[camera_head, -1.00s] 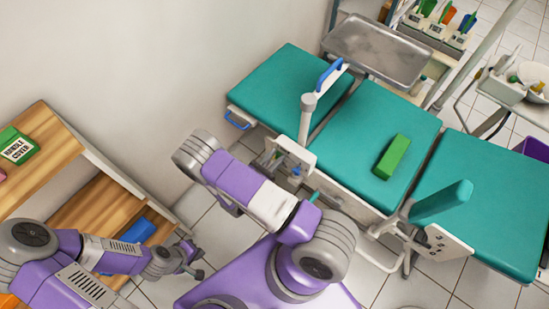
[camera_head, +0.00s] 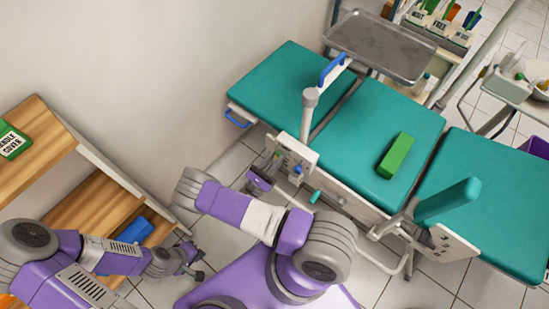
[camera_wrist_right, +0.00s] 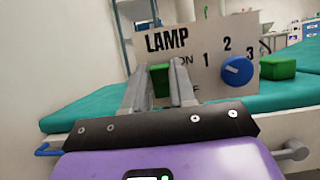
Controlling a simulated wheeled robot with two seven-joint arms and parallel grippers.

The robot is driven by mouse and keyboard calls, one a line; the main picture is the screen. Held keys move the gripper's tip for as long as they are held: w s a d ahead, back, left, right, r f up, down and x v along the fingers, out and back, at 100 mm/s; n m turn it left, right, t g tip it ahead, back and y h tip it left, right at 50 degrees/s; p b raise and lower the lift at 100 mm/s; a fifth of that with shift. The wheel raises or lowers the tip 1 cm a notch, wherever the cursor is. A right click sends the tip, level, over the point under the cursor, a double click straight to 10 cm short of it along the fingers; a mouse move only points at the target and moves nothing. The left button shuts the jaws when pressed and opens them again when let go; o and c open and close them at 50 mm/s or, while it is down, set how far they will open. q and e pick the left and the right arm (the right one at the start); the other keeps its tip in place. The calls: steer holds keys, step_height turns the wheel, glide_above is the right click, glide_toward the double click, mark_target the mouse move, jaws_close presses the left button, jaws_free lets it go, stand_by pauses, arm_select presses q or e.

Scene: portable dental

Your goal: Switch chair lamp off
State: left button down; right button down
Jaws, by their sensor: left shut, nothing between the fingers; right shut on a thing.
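The lamp panel (camera_head: 301,153) is a white plate on the near side of the teal chair. In the right wrist view the panel (camera_wrist_right: 210,58) reads "LAMP", with "ON" above and a partly hidden "OFF" below. A green switch piece (camera_wrist_right: 160,82) sits between the fingers of my right gripper (camera_wrist_right: 161,75), which is shut on it at the panel's left part. The fingers hide part of the switch and lettering. In the head view my right gripper (camera_head: 275,160) is at the panel. My left gripper (camera_head: 196,263) is shut and empty, low by the shelf.
A blue knob (camera_wrist_right: 236,70) marked 1, 2, 3 is right of the switch. A green block (camera_head: 395,155) lies on the chair seat (camera_head: 370,120). A metal tray (camera_head: 380,45) stands behind. A wooden shelf (camera_head: 90,205) is at the left.

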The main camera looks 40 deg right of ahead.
steer(key=c, duration=0.9)
jaws_free()
steer(key=v, duration=0.7)
steer(key=shift+a+f+p, duration=0.1)
steer(key=shift+a+p, duration=0.2)
